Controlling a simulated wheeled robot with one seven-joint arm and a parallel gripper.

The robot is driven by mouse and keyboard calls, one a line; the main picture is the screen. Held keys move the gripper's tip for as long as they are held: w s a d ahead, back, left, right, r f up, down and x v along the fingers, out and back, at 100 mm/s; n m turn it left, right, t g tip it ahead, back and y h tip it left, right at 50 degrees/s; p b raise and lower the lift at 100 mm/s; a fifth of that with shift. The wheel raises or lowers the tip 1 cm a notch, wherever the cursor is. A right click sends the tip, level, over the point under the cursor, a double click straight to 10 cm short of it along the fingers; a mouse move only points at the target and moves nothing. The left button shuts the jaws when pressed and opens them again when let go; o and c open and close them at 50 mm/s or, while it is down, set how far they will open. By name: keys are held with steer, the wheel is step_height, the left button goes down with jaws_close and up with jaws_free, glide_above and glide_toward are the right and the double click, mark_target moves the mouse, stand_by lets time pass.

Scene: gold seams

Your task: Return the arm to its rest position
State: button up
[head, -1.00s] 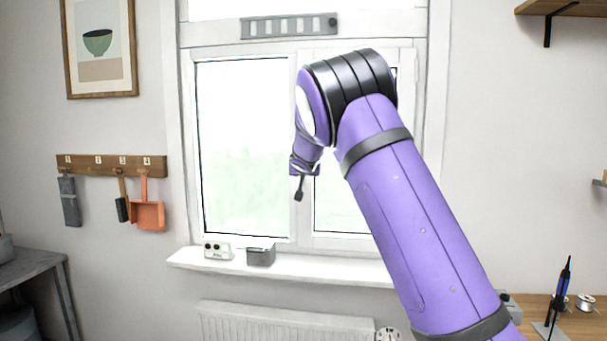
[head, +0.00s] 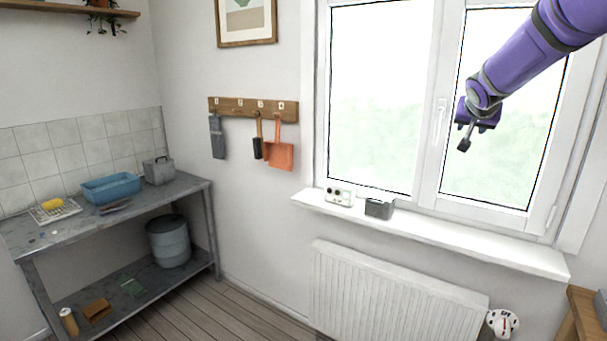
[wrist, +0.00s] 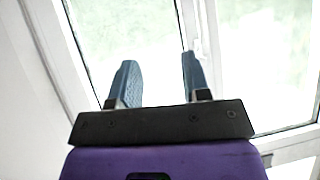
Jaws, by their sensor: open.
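My purple arm (head: 530,47) reaches in from the upper right in the head view, in front of the window. My gripper (head: 464,146) hangs at its end before the right-hand pane. In the wrist view my gripper (wrist: 157,80) shows two dark blue fingers standing apart, with nothing between them but the bright window. The gripper is open and empty, and it touches nothing that I can see.
The window sill (head: 440,232) holds a white box with dark knobs (head: 340,196) and a grey container (head: 379,208). A radiator (head: 390,295) is below. A metal bench (head: 185,188) with a blue basin (head: 110,187) stands left. The floor (head: 240,315) between looks clear.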

steer(key=s+a+f+n+g+y, duration=0.1)
steer(key=s+a, duration=0.3)
steer(key=s, duration=1.1)
steer(key=s+a+f+n+g+y, duration=0.2)
steer(key=s+a, duration=0.3)
steer(key=s, duration=1)
steer(key=s+a+f+n+g+y, duration=0.1)
steer(key=s+a, duration=0.4)
steer(key=s, duration=1)
steer(key=shift+f+n+g+y, duration=0.3)
steer(key=shift+f+n+g, duration=0.1)
steer(key=shift+f+n, duration=0.45)
steer(key=shift+r, duration=0.1)
